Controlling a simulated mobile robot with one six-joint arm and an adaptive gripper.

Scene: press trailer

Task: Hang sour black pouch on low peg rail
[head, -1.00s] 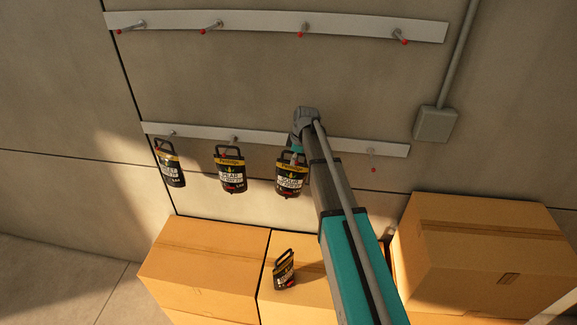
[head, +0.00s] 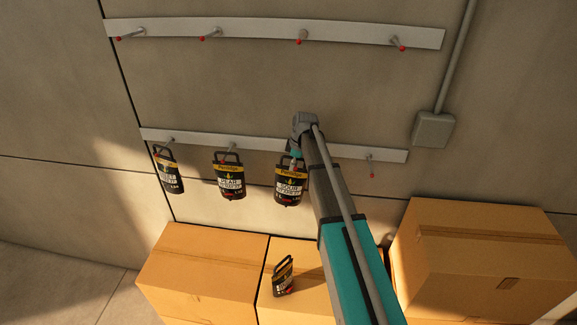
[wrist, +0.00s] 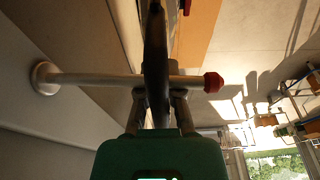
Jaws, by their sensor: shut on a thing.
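The sour black pouch (head: 290,185), black with a yellow band and white label, hangs upright in front of the low peg rail (head: 258,142). My gripper (wrist: 157,100) is shut on its upper part; the arm hides most of the gripper in the head view. In the wrist view the pouch (wrist: 155,60) is edge-on, a thin dark strip. A metal peg (wrist: 95,79) with a red tip shows on both sides of the strip, crossing at handle height. Whether the peg passes through the handle opening or behind it, I cannot tell for certain.
Two similar pouches hang to the left, one in the middle (head: 229,180) and one at the far left (head: 168,171). The rail's right peg (head: 371,165) is empty. A high rail (head: 260,32) has bare pegs. Boxes (head: 200,265) stand below, one bearing another pouch (head: 283,276).

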